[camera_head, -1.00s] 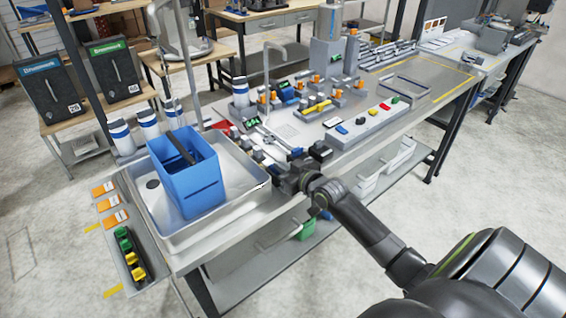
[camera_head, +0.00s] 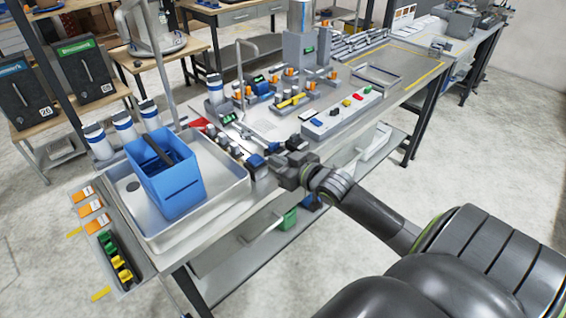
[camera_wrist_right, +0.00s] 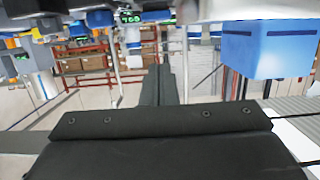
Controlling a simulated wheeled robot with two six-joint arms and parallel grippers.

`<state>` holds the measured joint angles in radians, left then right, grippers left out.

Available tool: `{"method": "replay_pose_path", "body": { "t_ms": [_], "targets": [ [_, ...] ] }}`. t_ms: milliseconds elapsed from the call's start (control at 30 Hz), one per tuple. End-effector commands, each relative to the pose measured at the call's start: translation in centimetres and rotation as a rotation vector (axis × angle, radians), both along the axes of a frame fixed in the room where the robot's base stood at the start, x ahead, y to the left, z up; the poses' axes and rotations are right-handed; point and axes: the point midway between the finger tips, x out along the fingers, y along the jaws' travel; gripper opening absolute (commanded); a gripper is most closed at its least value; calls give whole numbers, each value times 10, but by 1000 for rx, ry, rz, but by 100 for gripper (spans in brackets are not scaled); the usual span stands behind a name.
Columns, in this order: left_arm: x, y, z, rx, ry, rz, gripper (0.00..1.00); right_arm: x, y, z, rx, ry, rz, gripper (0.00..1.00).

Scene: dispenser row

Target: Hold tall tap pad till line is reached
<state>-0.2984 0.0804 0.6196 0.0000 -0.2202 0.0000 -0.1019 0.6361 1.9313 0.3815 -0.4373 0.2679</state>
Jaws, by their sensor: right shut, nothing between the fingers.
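A tall thin grey pipe (camera_head: 164,70) rises behind the sink in the head view, its top cut off. A shorter gooseneck tap (camera_head: 238,68) stands further along the bench. My left gripper is out of view.
A blue bin (camera_head: 165,182) stands in the grey sink tray (camera_head: 232,193). A white strip with coloured buttons (camera_head: 340,112) lies right of my gripper. Several orange-topped fittings crowd the bench behind. A green display (camera_wrist_right: 130,17) shows in the wrist view.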

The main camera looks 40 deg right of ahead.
Motion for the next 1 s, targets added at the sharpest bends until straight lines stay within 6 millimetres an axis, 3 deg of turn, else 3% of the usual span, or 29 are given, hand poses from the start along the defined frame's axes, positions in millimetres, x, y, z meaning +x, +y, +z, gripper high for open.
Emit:
{"method": "replay_pose_path", "body": {
  "t_ms": [233,1000],
  "targets": [
    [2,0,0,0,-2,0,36,-18,-1,5,-1,-1,0,0],
    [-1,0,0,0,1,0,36,-18,-1,6,-1,-2,1,0]
  ]
}}
